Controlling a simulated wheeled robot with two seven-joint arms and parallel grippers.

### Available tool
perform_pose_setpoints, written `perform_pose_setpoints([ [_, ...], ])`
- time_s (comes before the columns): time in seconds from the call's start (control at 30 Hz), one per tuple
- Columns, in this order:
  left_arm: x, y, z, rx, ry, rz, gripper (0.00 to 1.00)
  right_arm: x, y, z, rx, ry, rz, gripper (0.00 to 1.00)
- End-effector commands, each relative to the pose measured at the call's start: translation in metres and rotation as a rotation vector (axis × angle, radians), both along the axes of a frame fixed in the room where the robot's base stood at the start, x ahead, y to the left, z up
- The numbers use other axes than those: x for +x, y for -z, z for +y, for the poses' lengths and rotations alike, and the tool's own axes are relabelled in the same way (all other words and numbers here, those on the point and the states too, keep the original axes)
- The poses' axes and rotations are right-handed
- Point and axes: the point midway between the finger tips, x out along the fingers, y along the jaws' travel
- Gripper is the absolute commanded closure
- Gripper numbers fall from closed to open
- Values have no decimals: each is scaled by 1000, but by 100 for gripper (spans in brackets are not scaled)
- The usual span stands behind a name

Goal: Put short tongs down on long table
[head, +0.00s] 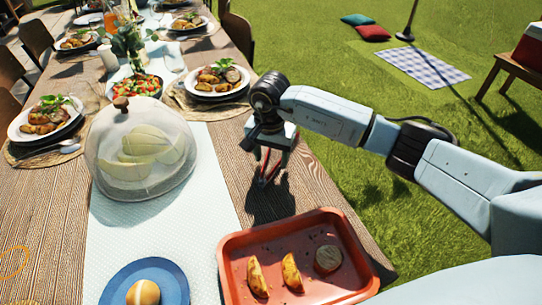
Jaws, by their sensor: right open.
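My right gripper (270,172) is over the right edge of the long wooden table (225,150), pointing down, with its jaws open. A small thin reddish piece, which looks like the short tongs (267,181), shows at the fingertips close to the tabletop. It is mostly hidden by the gripper and its shadow, and I cannot tell whether it touches the fingers. My left gripper is not in view.
A red tray (228,268) with potato wedges and a round piece stands just in front of the gripper. A glass dome (140,150) covers food to the left. A blue plate (115,290) holds a bun. Plated meals (217,80) stand behind. Bare wood lies around the gripper.

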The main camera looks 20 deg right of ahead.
Motion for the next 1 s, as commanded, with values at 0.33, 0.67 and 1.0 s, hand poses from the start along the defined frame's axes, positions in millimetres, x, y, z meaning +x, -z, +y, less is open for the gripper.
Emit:
perform_pose_setpoints([
  [0.33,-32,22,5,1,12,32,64,-1,-73,2,-1,-1,-6,45],
  [0.67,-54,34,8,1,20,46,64,-3,-124,4,-1,1,-3,45],
  [1.0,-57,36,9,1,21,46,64,-4,-129,4,0,1,-1,45],
])
